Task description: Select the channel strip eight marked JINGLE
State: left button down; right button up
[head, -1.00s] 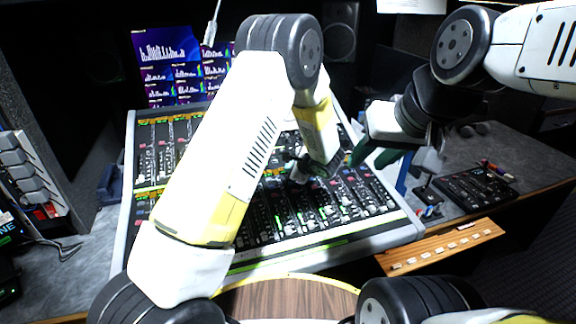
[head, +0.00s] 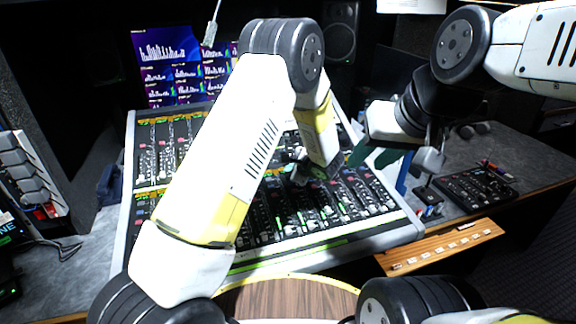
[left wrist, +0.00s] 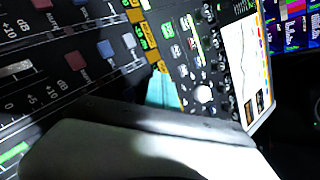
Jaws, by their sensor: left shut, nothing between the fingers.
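The mixing console (head: 131,195) fills the middle of the head view, with rows of channel strips, knobs, coloured buttons and faders. My left gripper (head: 300,172) is over the console's middle-right, largely hidden by my own arm. In the left wrist view its teal fingertip (left wrist: 162,91) is shut and empty, close to the panel beside small orange-and-green labels (left wrist: 139,27). Blue-grey buttons (left wrist: 105,48) and a red button (left wrist: 75,58) lie near it. I cannot read JINGLE on any strip. My right gripper (head: 376,156) has dark green fingers, spread open and empty, at the console's right side.
Screens (head: 170,60) with coloured graphs stand behind the console. A small black control panel (head: 474,187) lies on the right desk. A wooden ledge with several white buttons (head: 440,247) is at the front right. A speaker (head: 340,38) stands at the back.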

pick_arm(q)
jog(key=shift+f, duration=0.4)
dwell(0.6)
jog(key=shift+r, duration=0.8)
jog(key=shift+s+d+r, duration=0.1)
jog(key=shift+s+r, duration=0.1)
jog(key=shift+r, duration=1.05)
jog(key=shift+s+r, duration=0.2)
jog(key=shift+r, duration=1.05)
